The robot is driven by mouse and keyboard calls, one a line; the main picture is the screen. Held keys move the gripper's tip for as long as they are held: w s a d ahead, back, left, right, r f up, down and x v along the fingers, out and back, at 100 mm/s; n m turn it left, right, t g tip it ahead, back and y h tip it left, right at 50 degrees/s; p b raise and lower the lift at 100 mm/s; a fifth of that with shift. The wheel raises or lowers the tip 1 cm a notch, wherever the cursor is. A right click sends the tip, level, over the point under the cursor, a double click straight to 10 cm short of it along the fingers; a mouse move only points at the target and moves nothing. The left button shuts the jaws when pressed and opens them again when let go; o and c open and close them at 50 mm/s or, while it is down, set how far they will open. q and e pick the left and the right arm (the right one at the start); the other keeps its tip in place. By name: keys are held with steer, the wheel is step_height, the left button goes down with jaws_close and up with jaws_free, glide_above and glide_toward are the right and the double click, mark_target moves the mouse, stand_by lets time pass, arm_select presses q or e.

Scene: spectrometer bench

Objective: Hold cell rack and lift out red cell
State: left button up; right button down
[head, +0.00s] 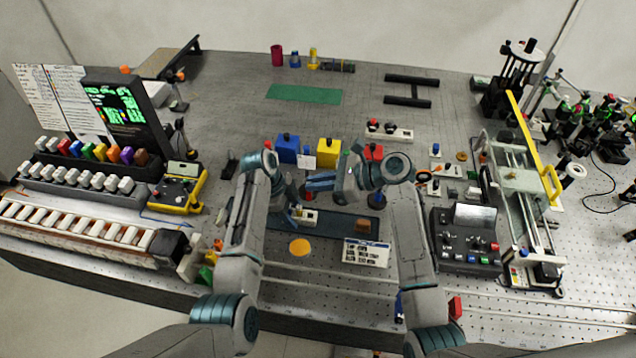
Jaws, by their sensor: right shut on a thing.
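My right gripper (312,184) reaches leftward over the middle of the bench, behind the blue mat. My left gripper (299,213) is lower, over the left part of the mat, close to a small white block (310,216). Whether its jaws are open or shut on that block is not clear. I cannot pick out the cell rack or the red cell for certain around the grippers.
A dark blue mat (345,226) carries a brown block (334,223) and a knobbed piece (361,226). Free room lies around the green mat (304,94).

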arm_select(q)
steer(key=v, duration=1.2)
